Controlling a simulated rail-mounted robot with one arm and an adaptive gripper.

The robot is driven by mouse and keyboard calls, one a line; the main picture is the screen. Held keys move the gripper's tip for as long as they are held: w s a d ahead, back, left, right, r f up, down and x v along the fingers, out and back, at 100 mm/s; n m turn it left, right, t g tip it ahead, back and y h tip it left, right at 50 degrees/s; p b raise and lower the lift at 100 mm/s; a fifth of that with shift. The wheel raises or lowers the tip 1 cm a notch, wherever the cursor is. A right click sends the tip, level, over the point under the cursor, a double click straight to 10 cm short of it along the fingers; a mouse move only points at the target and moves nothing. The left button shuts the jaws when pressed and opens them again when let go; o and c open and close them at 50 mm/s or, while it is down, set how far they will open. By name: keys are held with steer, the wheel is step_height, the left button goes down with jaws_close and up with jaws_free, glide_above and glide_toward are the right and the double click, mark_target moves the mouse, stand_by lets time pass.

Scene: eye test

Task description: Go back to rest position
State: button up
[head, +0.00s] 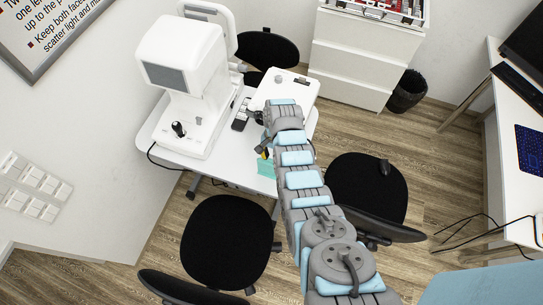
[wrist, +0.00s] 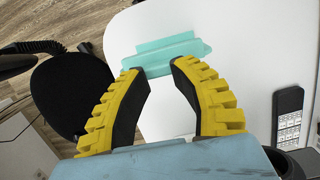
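My gripper (wrist: 156,72) has two yellow-and-black fingers. In the wrist view they stand apart with nothing held between them, so it is open. A teal piece with a raised ridge (wrist: 165,50) lies on the white table just beyond the fingertips. In the head view the gripper (head: 264,154) is mostly hidden by my arm, with a little yellow showing at the table's near right side. The teal piece (head: 266,169) shows just below it. I cannot tell whether a fingertip touches it.
The white table (head: 232,172) bears a white eye-test device (head: 190,75) and a dark remote (head: 241,119); the remote also shows in the wrist view (wrist: 288,118). Black chairs (head: 226,240) (head: 365,185) stand close on both sides of my arm. A white drawer unit (head: 362,60) stands behind.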

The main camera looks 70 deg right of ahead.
step_height(320, 180, up, 7)
steer(key=d, duration=0.1)
steer(key=shift+d+r, duration=0.2)
steer(key=shift+d, duration=0.05)
stand_by(0.4)
